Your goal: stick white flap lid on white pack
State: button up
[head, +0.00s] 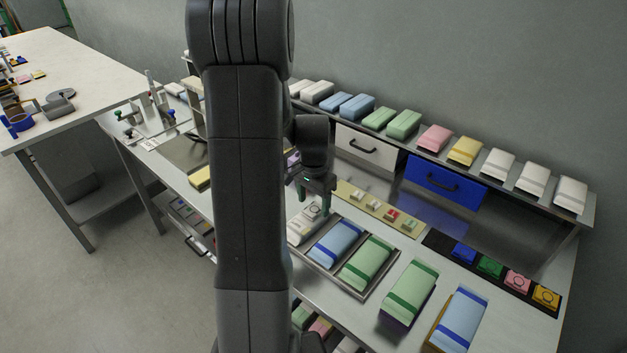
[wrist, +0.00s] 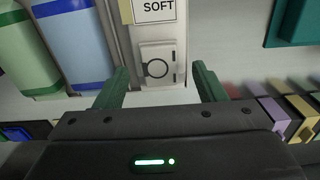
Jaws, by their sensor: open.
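The white pack (head: 302,230) lies at the left end of a metal tray, beside a blue pack and a green pack. It also shows in the wrist view (wrist: 149,103). The white flap lid (wrist: 158,65), a square plate with a dark ring, lies flat against the top of the white pack; it shows small in the head view (head: 314,211). My gripper (head: 317,196) is above that pack. In the wrist view my gripper (wrist: 160,76) is open, with its green fingers on either side of the lid and apart from it. My arm hides part of the bench.
The tray's blue pack (head: 336,241) and green pack (head: 367,262) stand close to the right. A dark holder (head: 434,240) carries blue, green, pink and orange lids, with a bare left end. A beige strip (head: 345,188) holds small pieces. Shelf packs line the back.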

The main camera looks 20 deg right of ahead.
notch_tip(320, 180, up, 12)
dwell(0.3)
dwell(0.3)
notch_tip(320, 180, down, 14)
jog(key=shift+r, duration=0.25)
dwell(0.3)
jog(key=shift+r, duration=0.1)
